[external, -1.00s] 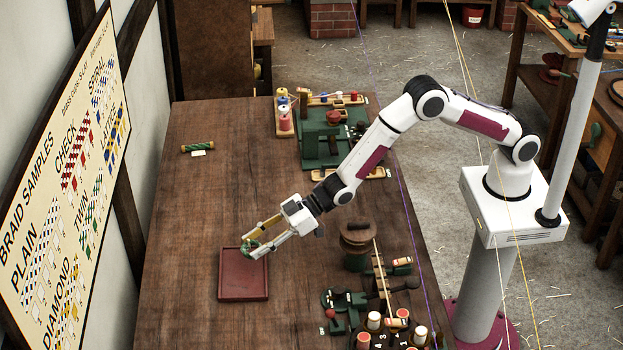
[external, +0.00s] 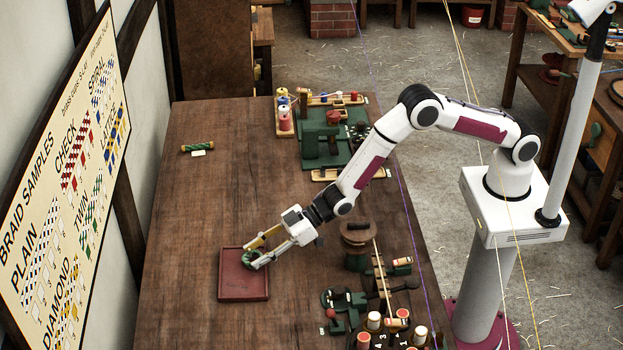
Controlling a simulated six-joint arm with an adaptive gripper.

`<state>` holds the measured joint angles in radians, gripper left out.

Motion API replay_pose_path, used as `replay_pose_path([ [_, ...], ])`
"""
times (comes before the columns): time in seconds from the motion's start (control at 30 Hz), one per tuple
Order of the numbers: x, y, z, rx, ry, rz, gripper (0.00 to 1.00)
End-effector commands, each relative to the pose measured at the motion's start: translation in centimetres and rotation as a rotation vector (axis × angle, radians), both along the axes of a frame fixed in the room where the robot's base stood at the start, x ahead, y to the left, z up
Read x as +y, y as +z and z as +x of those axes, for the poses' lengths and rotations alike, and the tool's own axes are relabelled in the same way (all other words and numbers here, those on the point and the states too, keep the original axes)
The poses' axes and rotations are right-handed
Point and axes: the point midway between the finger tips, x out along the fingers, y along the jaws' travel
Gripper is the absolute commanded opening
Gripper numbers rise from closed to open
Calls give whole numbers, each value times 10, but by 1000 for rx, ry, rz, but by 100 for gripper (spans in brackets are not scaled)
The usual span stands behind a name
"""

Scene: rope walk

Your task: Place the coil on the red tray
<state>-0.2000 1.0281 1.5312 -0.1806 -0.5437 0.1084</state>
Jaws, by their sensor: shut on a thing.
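The coil (external: 248,257) is small and green, and my gripper (external: 254,256) is shut on it. The fingers point down and to the left and partly hide the coil. The red tray (external: 241,288) is a shallow square with a low rim, lying on the wooden table. The coil is over the tray's upper right part. I cannot tell whether it touches the tray floor.
A green braided piece (external: 198,148) with a white tag lies at the upper left of the table (external: 200,210). A green machine (external: 322,145) with spools stands at the back. A wooden reel (external: 358,235) and more spools (external: 374,320) stand to the right. The table left of the tray is clear.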

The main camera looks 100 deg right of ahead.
Motion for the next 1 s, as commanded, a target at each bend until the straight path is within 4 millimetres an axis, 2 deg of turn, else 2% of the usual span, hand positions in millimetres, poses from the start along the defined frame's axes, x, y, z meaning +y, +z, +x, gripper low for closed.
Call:
replay_pose_path([
  [0.17,0,-3,0,0,0,0,18],
  [0.2,0,-3,0,0,0,0,44],
  [0.27,0,-3,0,0,0,0,55],
  [0.77,0,1,0,-1,0,0,55],
  [1.0,-3,6,-10,0,0,0,55],
])
